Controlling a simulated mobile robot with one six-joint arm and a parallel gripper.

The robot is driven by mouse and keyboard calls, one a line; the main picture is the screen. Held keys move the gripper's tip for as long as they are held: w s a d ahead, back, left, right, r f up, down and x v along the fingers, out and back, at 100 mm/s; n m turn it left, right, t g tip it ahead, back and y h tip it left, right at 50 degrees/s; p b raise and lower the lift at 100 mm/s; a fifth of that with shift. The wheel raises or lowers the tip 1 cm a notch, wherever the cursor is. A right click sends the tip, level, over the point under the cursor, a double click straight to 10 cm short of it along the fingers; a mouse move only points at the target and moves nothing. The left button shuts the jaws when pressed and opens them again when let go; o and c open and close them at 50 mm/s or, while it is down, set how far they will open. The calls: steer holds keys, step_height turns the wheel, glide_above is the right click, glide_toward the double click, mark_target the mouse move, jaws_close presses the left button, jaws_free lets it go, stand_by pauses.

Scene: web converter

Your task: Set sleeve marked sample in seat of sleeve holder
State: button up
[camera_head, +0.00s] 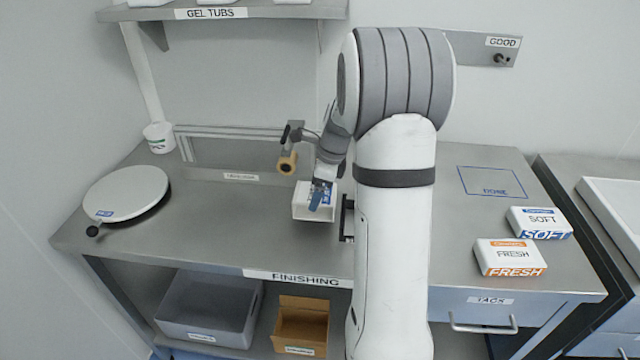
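My gripper (322,192) points down at a small white box-like block (300,206) near the middle of the bench. Its blue-tinted fingers are at the top of the block, overlapping it in the picture. I cannot tell whether they hold something or are open. A tan ring-shaped piece (287,164) with a dark centre is just left of my wrist, by a grey upright part. No label reading "sample" is legible, so I cannot tell which thing is the sleeve or the sleeve holder. My arm hides part of the bench behind it.
A round white turntable (127,193) is on the left of the bench, and a white tub (159,137) behind it. The SOFT pack (540,222) and FRESH pack (510,257) lie right. The blue DONE outline (491,182) is empty. Bins stand below.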

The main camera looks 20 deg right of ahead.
steer(key=shift+w+d+f+p, duration=0.35)
steer(key=shift+w+d+f, duration=0.25)
steer(key=shift+w+f, duration=0.35)
steer(key=shift+w+d+f+p, duration=0.35)
steer(key=shift+w+d+f, duration=0.2)
steer(key=shift+w+f, duration=0.3)
steer(key=shift+f, duration=0.2)
steer(key=o, duration=1)
steer(key=shift+c, duration=0.2)
steer(key=shift+r, duration=0.1)
steer(key=shift+r, duration=0.1)
